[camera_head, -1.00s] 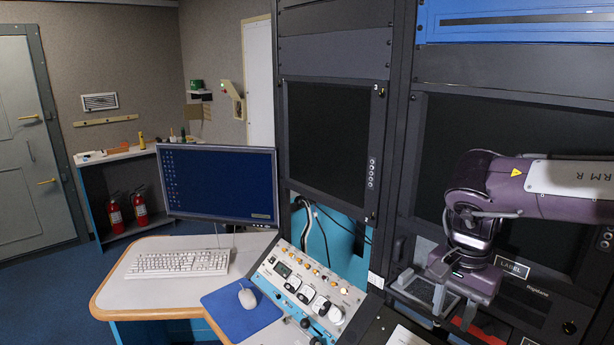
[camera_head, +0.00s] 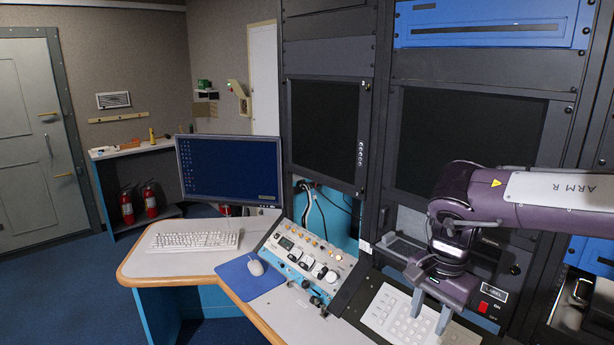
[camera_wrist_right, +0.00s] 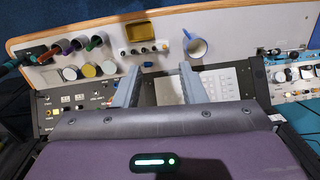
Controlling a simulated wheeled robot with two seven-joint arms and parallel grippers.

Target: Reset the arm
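My right arm, purple with a white sleeve, comes in from the right in the head view. Its right gripper (camera_head: 429,310) points down above the console's pale keypad panel (camera_head: 402,312). The two grey fingers are apart with nothing between them. The right wrist view also shows the open fingers (camera_wrist_right: 158,78), with the keypad panel (camera_wrist_right: 220,84) partly behind them. I cannot tell whether the fingertips touch the panel. My left gripper is not in view.
The sloped control panel (camera_head: 301,263) with knobs and gauges stands left of the gripper. A blue mouse pad (camera_head: 243,284), keyboard (camera_head: 193,241) and monitor (camera_head: 228,166) are farther left. Dark racks rise behind.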

